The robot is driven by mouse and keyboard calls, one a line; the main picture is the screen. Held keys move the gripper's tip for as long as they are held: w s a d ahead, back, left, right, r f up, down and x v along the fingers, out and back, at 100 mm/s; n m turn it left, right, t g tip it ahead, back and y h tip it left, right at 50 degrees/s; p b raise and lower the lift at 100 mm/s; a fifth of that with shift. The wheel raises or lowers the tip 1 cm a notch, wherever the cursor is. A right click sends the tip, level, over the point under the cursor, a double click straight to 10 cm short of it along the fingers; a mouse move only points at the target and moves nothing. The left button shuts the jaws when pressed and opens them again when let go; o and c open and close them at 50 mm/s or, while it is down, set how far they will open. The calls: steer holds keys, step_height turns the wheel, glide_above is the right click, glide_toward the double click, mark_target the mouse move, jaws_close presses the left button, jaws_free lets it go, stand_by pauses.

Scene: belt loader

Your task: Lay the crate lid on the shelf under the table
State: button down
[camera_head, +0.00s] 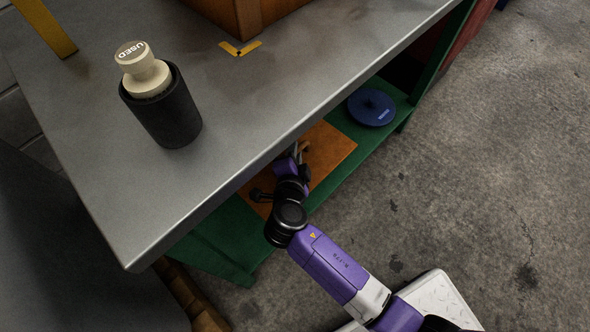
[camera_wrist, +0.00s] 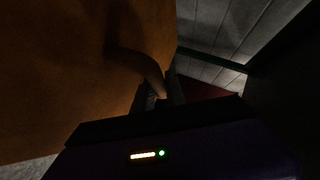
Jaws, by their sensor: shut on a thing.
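The crate lid (camera_head: 327,150) is a flat orange-brown panel under the table's front edge, over the green shelf (camera_head: 348,172). It lies level or nearly so; I cannot tell whether it rests on the shelf or is just above it. Its left part is hidden by my arm and the tabletop. In the wrist view the lid (camera_wrist: 60,70) fills the left side, with a curved handle (camera_wrist: 145,66). My gripper (camera_wrist: 160,95) is shut on this handle.
The grey tabletop (camera_head: 235,110) overhangs my arm. On it stand a black cup (camera_head: 165,115) with a cream "USED" piece and a brown crate (camera_head: 240,12). Concrete floor at right is clear.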

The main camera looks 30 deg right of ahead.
step_height(320, 180, down, 13)
steer(key=b, duration=0.5)
steer(key=c, duration=1.4)
jaws_free()
steer(key=shift+o, duration=0.2)
steer(key=shift+s, duration=0.1)
steer(key=p+v, duration=0.3)
steer(key=v, duration=0.9)
steer(key=shift+p, duration=0.3)
